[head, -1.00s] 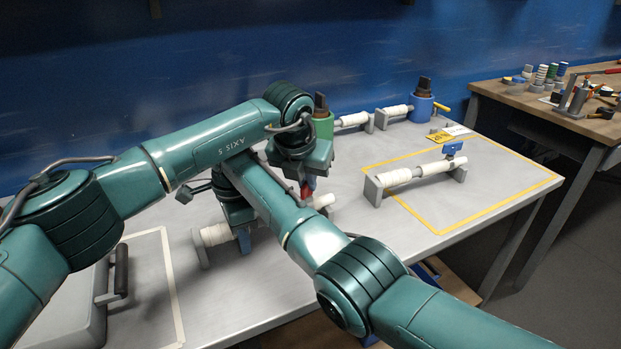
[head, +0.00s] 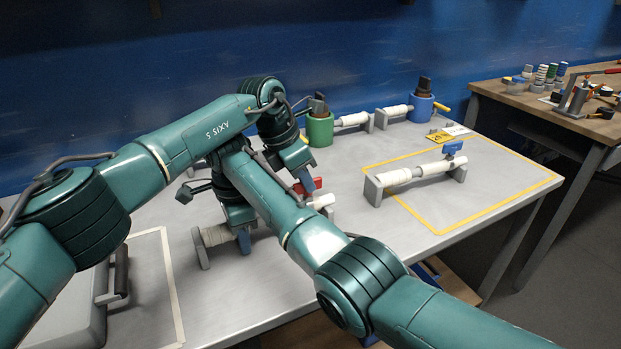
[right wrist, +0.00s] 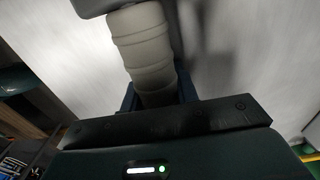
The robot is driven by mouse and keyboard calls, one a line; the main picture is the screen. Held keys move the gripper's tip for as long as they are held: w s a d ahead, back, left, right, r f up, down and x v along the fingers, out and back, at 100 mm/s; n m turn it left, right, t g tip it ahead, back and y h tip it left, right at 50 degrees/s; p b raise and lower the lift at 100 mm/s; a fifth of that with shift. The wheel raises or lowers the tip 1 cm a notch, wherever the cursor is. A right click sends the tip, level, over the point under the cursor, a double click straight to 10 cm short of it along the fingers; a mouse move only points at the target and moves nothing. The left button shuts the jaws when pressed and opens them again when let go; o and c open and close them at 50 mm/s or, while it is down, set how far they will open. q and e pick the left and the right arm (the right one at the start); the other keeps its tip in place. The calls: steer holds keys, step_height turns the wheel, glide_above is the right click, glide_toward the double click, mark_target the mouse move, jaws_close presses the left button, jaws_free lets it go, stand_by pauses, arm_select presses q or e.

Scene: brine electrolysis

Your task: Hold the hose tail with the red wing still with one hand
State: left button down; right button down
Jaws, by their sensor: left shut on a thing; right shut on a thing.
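The white ribbed hose tail (head: 215,235) lies in a grey cradle on the table at the front left. My right gripper (head: 243,240) is shut around it from above; the right wrist view shows the pale ribbed hose (right wrist: 146,50) between the fingers. The red wing (head: 308,185) sits on the right part of this line, near its white end (head: 322,202). My left gripper (head: 305,184) points down at the red wing, shut on it, with blue fingertips touching it. My arms hide much of the middle of the line.
A green pot (head: 320,131) and a blue pot (head: 421,108) stand at the back, with white hose pieces between. A second hose line with a blue wing (head: 453,149) lies in a yellow-taped area (head: 440,215). A grey case (head: 75,310) stands front left.

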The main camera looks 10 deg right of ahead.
arm_select(q)
steer(key=c, duration=1.5)
jaws_free()
steer(key=shift+o, duration=0.2)
steer(key=shift+r, duration=0.1)
steer(key=v, duration=1.1)
steer(key=shift+r, duration=0.4)
arm_select(e)
steer(key=c, duration=1)
jaws_free()
arm_select(q)
steer(key=shift+a, duration=0.15)
